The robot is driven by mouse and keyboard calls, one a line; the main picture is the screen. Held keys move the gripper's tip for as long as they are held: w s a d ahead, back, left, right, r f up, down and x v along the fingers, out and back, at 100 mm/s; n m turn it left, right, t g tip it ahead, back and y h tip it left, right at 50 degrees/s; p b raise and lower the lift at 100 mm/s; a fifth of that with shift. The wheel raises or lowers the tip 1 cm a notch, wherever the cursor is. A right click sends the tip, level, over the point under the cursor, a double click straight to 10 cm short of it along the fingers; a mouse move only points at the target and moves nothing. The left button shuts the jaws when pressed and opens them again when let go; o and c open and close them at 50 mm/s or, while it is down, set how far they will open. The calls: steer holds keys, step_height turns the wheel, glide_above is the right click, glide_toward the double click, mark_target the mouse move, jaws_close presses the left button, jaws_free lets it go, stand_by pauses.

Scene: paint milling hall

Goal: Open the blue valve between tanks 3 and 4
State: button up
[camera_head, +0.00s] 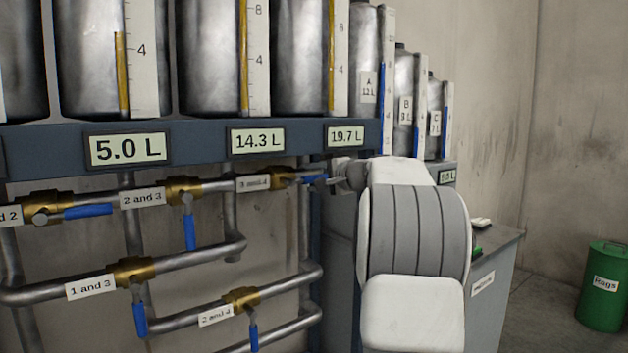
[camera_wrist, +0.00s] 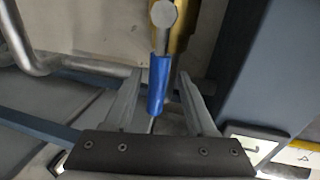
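The valve labelled "3 and 4" (camera_head: 285,176) is brass, on the upper pipe below the 19.7 L display. Its blue handle (camera_head: 312,180) points right, roughly along the pipe. My gripper (camera_head: 328,181) is at the handle's right end, partly hidden by my own wrist. In the wrist view the blue handle (camera_wrist: 157,85) lies between the two spread fingers of my gripper (camera_wrist: 160,76), with gaps on both sides. The valve's round pivot (camera_wrist: 164,14) and brass body (camera_wrist: 181,32) show beyond the fingertips.
Valve "2 and 3" (camera_head: 184,191) has its handle down; the far-left valve (camera_head: 42,207) has its handle sideways. Lower valves "1 and 3" (camera_head: 133,271) and "2 and 4" (camera_head: 242,299) have handles down. A dark blue upright post (camera_wrist: 245,60) stands close right of my gripper.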

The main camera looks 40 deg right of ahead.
steer(key=s+r, duration=0.3)
steer(key=s, duration=1.4)
steer(key=shift+a+r+p, duration=0.15)
steer(key=shift+a+p, duration=0.25)
steer(key=shift+p, duration=0.05)
